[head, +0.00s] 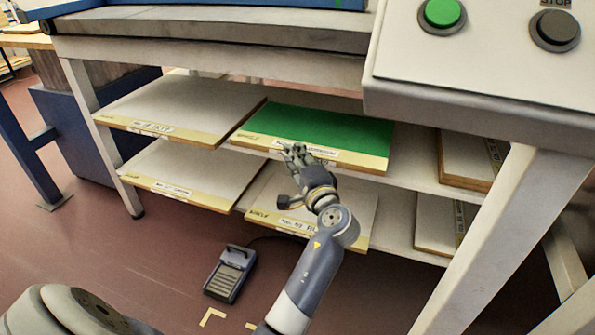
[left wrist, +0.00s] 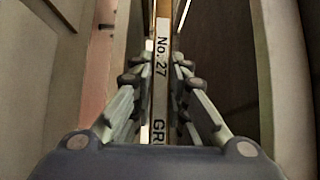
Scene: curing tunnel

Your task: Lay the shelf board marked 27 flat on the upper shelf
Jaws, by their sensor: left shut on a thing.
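The board marked 27 (head: 315,124) has a green top and a pale wooden front edge with a white label. It lies flat in the middle of the upper shelf (head: 408,168) in the head view. My left gripper (head: 296,154) is at its front edge, shut on it. In the left wrist view the board's edge (left wrist: 160,75), reading "No. 27", runs between the two fingers. The gripper hides part of the label in the head view. My right gripper is not in view.
A white-topped board (head: 180,105) lies left of the green one. Two more boards, left (head: 190,172) and middle (head: 345,208), lie on the lower shelf. Stacked boards (head: 468,158) stand at right. A control box (head: 480,75) overhangs there. A foot pedal (head: 230,275) is on the floor.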

